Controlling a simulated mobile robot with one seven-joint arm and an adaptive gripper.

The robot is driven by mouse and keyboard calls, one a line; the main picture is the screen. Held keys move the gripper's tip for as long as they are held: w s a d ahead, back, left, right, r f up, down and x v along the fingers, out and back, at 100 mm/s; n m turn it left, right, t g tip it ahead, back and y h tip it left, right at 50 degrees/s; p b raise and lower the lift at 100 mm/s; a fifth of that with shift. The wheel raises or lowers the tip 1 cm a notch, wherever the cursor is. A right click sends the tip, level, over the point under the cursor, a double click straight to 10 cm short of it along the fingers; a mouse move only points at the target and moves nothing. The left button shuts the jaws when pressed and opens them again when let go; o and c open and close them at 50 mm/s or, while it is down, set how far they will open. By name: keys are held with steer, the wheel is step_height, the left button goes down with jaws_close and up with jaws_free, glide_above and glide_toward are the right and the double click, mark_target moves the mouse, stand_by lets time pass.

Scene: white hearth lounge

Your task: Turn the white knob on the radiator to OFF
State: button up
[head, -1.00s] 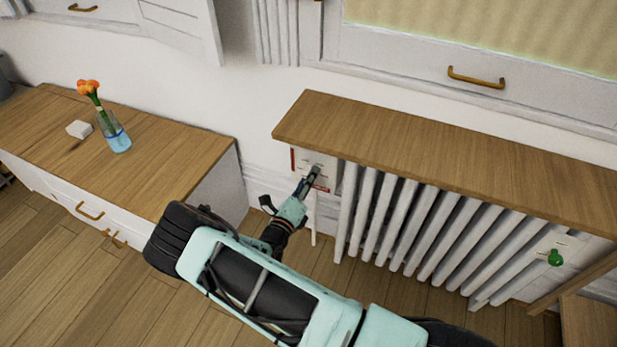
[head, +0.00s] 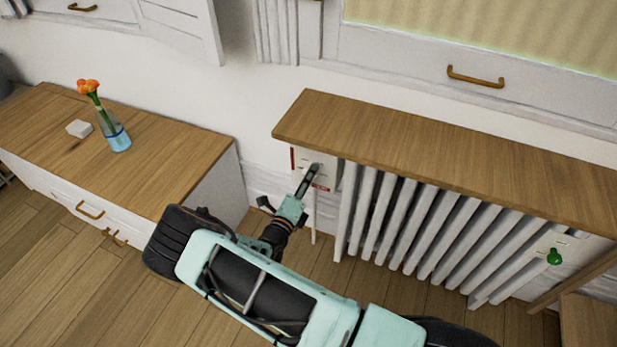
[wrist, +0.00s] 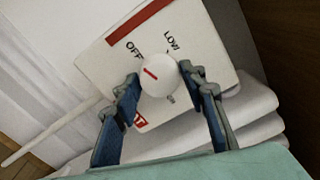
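The white knob (wrist: 158,76) sits on a white panel (wrist: 200,42) at the left end of the radiator (head: 410,210). Its red mark points to the upper left in the wrist view, roughly towards the printed OFF. LOW is printed further right. My gripper (wrist: 160,74) has one blue-grey finger on each side of the knob, with both tips at its rim. In the head view my gripper (head: 311,170) reaches the panel and hides most of the knob.
A wooden shelf (head: 430,145) lies over the radiator, just above my gripper. A green valve (head: 554,257) is at the radiator's right end. A wooden-topped cabinet (head: 170,160) at left bears a glass vase (head: 117,138) with orange flowers and a small white block (head: 79,128).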

steer(key=shift+o, duration=1.1)
steer(key=v, duration=1.2)
steer(key=shift+r, duration=0.1)
